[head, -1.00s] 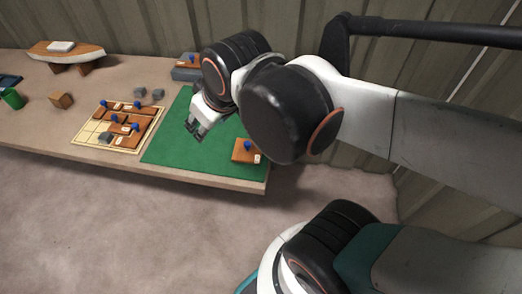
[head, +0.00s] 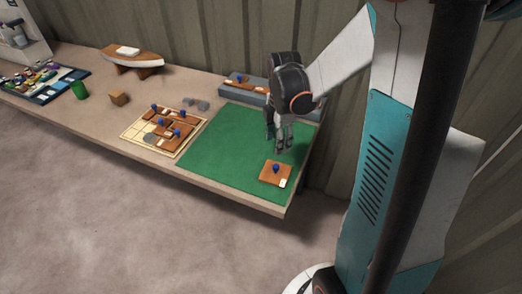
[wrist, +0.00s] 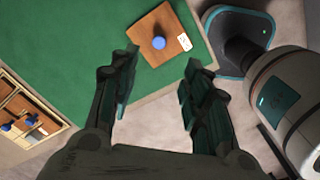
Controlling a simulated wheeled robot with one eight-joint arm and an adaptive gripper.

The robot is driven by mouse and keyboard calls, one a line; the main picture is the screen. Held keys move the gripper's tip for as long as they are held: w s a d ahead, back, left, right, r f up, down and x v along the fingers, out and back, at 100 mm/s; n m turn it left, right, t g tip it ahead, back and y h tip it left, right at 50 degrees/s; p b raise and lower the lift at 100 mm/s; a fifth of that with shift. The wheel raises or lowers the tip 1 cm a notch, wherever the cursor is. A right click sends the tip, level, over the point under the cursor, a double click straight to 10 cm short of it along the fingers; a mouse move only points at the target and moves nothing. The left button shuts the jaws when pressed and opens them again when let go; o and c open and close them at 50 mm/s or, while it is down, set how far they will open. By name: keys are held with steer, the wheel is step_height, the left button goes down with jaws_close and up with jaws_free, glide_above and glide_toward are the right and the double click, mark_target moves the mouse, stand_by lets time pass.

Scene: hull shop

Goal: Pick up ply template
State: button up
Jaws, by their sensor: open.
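A square brown ply template (head: 276,173) with a blue knob and a small white label lies flat on the green mat (head: 215,150), near its front right corner. It also shows in the wrist view (wrist: 150,30), beyond my fingertips and a little above the middle line between them. My gripper (head: 281,148) points down above the mat, just behind the template in the head view. In the wrist view its two fingers (wrist: 160,75) are spread with nothing between them. A clear gap shows between the fingers and the template.
A pale tray (head: 130,135) with several similar knobbed wooden pieces lies left of the mat. A grey-blue block (head: 255,97) bearing wooden pieces stands behind it. The bench's front edge (head: 235,199) is close to the template. A boat model (head: 132,58) stands further left.

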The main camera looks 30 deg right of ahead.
mark_target(276, 166)
steer(key=shift+n, duration=0.3)
step_height(276, 166, down, 9)
steer(key=b, duration=0.3)
steer(key=shift+d, duration=0.15)
steer(key=shift+w+f+b, duration=0.2)
steer(key=shift+f+b, duration=1.05)
steer(key=shift+f, duration=1.55)
steer(key=shift+r, duration=0.1)
jaws_close()
